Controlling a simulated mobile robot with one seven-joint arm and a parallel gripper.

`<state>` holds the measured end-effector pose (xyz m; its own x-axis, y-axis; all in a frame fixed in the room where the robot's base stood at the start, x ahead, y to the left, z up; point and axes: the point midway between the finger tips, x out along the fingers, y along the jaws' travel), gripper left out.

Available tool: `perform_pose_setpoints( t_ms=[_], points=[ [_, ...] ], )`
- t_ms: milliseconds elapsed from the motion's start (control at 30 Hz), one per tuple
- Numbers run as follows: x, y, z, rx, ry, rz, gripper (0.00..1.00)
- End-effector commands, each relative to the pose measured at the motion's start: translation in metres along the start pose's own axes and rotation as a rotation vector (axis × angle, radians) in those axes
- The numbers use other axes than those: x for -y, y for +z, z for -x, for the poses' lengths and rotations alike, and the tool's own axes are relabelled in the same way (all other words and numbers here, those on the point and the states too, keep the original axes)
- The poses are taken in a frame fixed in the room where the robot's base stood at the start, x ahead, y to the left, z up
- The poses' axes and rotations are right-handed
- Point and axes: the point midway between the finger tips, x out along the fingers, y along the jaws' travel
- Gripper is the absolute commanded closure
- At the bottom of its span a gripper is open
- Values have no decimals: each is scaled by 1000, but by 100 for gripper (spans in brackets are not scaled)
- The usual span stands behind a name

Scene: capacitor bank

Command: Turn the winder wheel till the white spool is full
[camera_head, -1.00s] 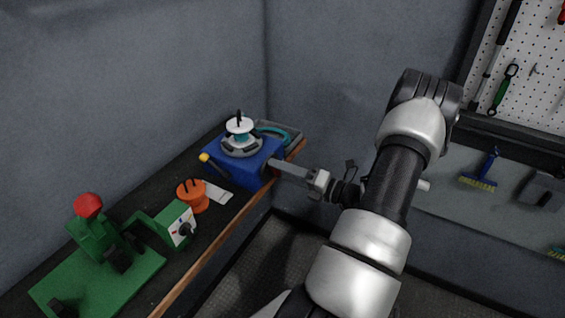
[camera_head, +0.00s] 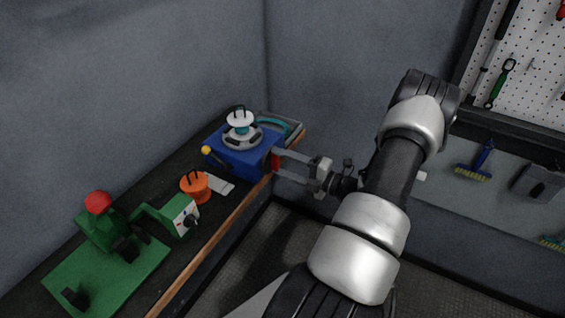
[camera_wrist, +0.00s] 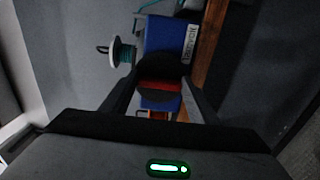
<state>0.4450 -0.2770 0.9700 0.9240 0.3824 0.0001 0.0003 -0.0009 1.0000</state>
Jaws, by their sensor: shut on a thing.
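The blue winder box (camera_head: 238,158) stands at the far end of the bench. The white spool (camera_head: 240,120) sits on top of it, with teal wire around its core; it also shows in the wrist view (camera_wrist: 113,50). The dark round winder wheel (camera_wrist: 165,72) with a red bar (camera_wrist: 160,86) is on the box's side facing me. My gripper (camera_head: 279,163) is shut on the wheel, one finger on each side of it. The palm hides part of the box in the wrist view. How full the spool is cannot be told exactly.
An orange spool (camera_head: 194,187) and a pale card (camera_head: 220,186) lie in front of the winder. A green fixture with a red knob (camera_head: 98,203) stands nearer on the bench. The bench's wooden edge (camera_head: 222,232) runs below my gripper. A tool pegboard (camera_head: 530,75) hangs at right.

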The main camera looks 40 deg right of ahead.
Motion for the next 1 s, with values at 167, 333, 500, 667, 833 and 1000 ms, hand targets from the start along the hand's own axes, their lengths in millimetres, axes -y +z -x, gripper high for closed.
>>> perform_pose_setpoints(
  t_ms=[167, 333, 500, 667, 833, 1000],
  points=[
    [0, -1, 0, -1, 0, -1, 68],
    [0, -1, 0, -1, 0, -1, 37],
    [0, 0, 0, -1, 0, 0, 27],
    [0, 0, 0, 0, 0, 1, 27],
    [1, 1, 11, 1, 0, 1, 27],
    [1, 2, 44, 5, -2, 2, 27]
  ],
)
